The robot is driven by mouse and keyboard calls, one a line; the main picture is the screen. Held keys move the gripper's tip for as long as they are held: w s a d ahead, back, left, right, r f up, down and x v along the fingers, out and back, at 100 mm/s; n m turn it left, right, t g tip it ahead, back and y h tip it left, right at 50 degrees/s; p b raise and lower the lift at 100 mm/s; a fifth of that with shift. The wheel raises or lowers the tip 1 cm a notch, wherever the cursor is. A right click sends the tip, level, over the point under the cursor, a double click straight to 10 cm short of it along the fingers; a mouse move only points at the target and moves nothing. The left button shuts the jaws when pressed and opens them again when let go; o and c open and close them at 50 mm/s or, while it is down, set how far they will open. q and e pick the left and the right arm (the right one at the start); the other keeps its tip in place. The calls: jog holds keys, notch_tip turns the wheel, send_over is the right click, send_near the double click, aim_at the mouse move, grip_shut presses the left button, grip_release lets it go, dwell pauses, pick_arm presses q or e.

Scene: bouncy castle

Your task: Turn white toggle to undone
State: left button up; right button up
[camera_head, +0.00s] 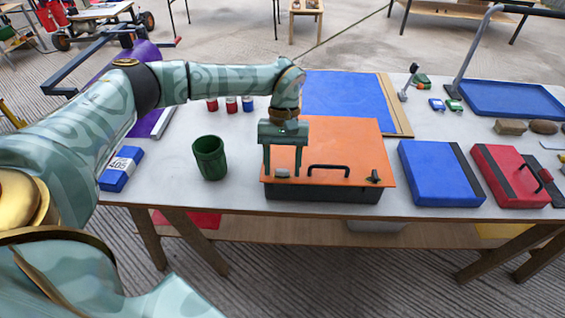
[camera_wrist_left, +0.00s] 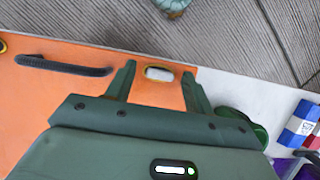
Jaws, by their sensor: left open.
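The white toggle (camera_head: 282,174) sits at the front left corner of the orange lid (camera_head: 345,145) of a dark case (camera_head: 325,194). In the left wrist view the white toggle (camera_wrist_left: 159,74) is a short pale bar in a yellowish ring, its length running across from one finger toward the other. My left gripper (camera_head: 282,170) points down over it, open, with one finger on each side. A gap shows between the toggle and each finger in the wrist view; whether the tips touch the lid I cannot tell. My right gripper is not in view.
A black handle (camera_head: 328,168) and a dark toggle (camera_head: 374,177) lie right of my gripper on the lid's front edge. A green cup (camera_head: 210,158) stands left. Blue (camera_head: 440,172) and red (camera_head: 510,175) cases stand right. Bare table shows between cup and orange lid.

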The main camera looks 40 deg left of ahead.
pick_arm(q)
jog(key=p+v, duration=0.2)
jog(key=v, duration=1.4)
jog(key=shift+r, duration=0.2)
jog(key=shift+d+f, duration=0.1)
